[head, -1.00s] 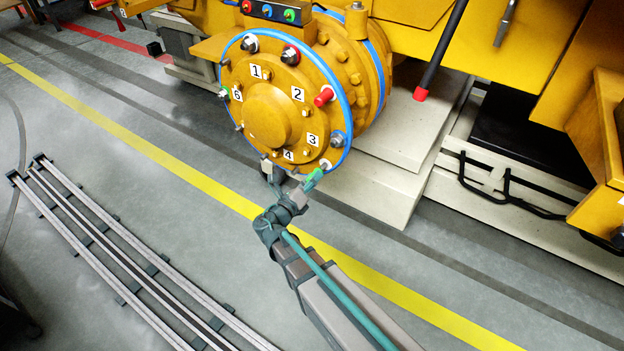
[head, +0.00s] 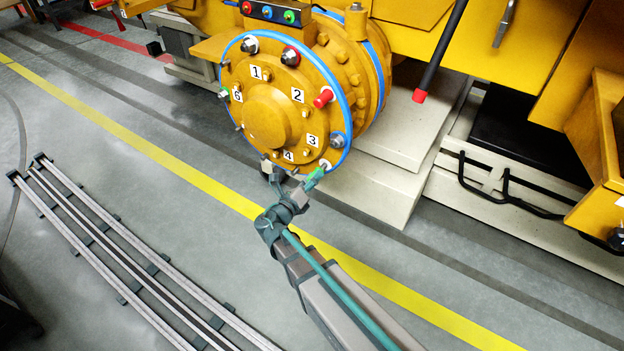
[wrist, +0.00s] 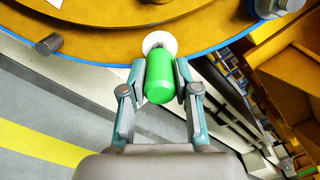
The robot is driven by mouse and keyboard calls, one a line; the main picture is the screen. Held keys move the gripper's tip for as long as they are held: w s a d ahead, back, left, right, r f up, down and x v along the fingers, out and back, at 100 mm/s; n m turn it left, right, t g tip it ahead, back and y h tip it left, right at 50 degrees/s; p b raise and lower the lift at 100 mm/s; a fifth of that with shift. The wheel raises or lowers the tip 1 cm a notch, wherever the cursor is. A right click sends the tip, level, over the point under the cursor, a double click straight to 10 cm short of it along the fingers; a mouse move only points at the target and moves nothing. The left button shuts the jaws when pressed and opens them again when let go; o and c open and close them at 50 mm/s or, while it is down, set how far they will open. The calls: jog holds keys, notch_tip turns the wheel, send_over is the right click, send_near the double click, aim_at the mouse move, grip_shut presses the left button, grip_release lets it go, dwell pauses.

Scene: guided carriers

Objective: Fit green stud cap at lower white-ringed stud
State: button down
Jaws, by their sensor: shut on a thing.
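The green stud cap (wrist: 160,80) is held between the two fingers of my gripper (wrist: 161,72), which is shut on it. In the wrist view the cap's far end reaches the edge of the white ring (wrist: 160,41) on the orange flange (wrist: 110,45). In the head view the cap (head: 314,178) and my gripper (head: 308,185) are just below the lower white-ringed stud (head: 326,164), at the flange's lower right edge.
The flange carries numbered plates, a red cap (head: 323,97) and other studs around its blue rim (head: 351,130). A bare stud (wrist: 48,45) projects at the left in the wrist view. A pale block (head: 375,185) stands right of the flange.

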jog(key=shift+p+x, duration=0.45)
jog(key=shift+x, duration=1.2)
jog(key=c, duration=0.8)
grip_release()
jog(key=shift+s, duration=0.1)
jog(key=v, duration=1.1)
jog(key=shift+s+a, duration=0.25)
jog(key=shift+s, duration=0.1)
